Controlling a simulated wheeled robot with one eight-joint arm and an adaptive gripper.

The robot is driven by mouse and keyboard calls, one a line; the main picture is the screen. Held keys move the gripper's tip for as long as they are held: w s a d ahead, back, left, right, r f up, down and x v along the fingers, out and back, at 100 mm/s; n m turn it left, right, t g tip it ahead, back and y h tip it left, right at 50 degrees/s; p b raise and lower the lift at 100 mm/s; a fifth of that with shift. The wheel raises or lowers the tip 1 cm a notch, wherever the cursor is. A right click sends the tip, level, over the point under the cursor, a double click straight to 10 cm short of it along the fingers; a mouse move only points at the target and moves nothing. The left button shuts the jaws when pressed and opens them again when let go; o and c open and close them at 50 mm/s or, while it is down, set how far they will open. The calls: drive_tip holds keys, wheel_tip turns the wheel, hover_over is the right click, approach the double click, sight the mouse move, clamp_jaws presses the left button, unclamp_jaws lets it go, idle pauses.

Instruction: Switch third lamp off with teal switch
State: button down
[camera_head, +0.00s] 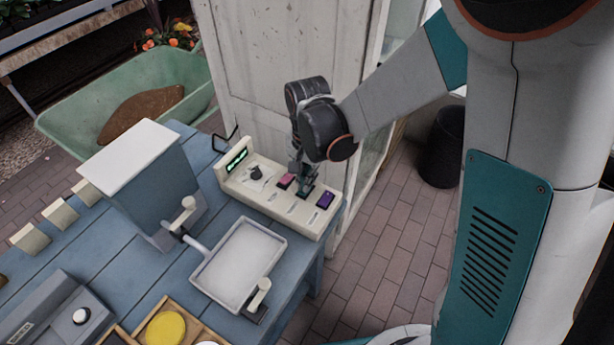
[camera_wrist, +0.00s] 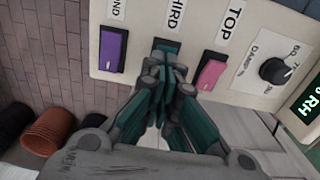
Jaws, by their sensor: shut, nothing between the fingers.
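The cream switch panel (camera_head: 262,192) sits on the blue table at its right end. In the wrist view, the teal switch (camera_wrist: 166,45) under the label "THIRD" (camera_wrist: 176,18) is mostly hidden behind my gripper (camera_wrist: 165,75). A pink switch (camera_wrist: 211,71) under "TOP" is to its right and a purple switch (camera_wrist: 112,49) to its left. My gripper is shut and empty, its fingertips over or right in front of the teal switch; I cannot tell if they touch it. No lamp can be made out in either view.
The panel also has a black knob (camera_wrist: 274,70) and a green display (camera_head: 237,158). A white tray (camera_head: 240,263) and a grey box with a white top (camera_head: 143,165) stand nearby on the table. A white door (camera_head: 290,60) rises close behind the panel.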

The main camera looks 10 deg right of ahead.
sight(302, 194)
drive_tip(key=shift+s+a+f+t+h+b, duration=0.2)
drive_tip(key=shift+f+t+h+b, duration=0.1)
drive_tip(key=shift+f+t, duration=0.1)
drive_tip(key=shift+s, duration=0.35)
drive_tip(key=shift+s+a, duration=0.65)
